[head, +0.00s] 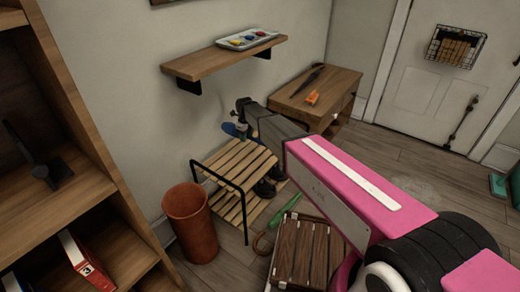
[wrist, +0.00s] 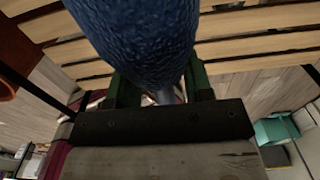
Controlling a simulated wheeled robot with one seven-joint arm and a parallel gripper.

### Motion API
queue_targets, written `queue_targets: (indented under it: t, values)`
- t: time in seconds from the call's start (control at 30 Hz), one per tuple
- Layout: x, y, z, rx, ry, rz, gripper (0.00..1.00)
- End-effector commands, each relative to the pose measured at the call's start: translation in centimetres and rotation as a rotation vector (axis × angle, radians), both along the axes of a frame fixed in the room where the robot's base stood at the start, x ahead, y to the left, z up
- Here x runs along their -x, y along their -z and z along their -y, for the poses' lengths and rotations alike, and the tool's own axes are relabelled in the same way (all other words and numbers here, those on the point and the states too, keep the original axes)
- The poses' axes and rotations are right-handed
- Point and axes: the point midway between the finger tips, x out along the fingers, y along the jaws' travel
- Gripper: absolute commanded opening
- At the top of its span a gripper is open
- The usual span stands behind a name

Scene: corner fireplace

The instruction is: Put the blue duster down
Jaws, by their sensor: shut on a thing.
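The blue duster (head: 231,130) shows as a small blue patch beside my gripper (head: 242,118) in the head view, over the top of a slatted wooden rack (head: 232,163). In the wrist view the textured blue duster (wrist: 140,35) fills the upper middle, with light wooden slats (wrist: 255,20) behind it. My gripper (wrist: 160,90) is shut on the duster, with its green fingers on either side. I cannot tell whether the duster touches the slats. Part of it is hidden by my gripper and the frame edge.
A wall shelf (head: 225,59) holds a paint tray (head: 247,39). A small wooden table (head: 335,88) stands behind. A slatted brown item (head: 305,250) lies in front.

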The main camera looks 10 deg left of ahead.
Motion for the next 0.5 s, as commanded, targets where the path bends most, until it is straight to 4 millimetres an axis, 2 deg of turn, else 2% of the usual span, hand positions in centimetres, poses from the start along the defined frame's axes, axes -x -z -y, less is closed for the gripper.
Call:
queue_targets:
  t: [0.3, 0.5]
  values:
    - [-3.6, 3.8, 5.4, 0.000, 0.000, -0.001, 0.17]
    - [-5.0, 5.3, 7.5, 0.000, -0.002, 0.000, 0.17]
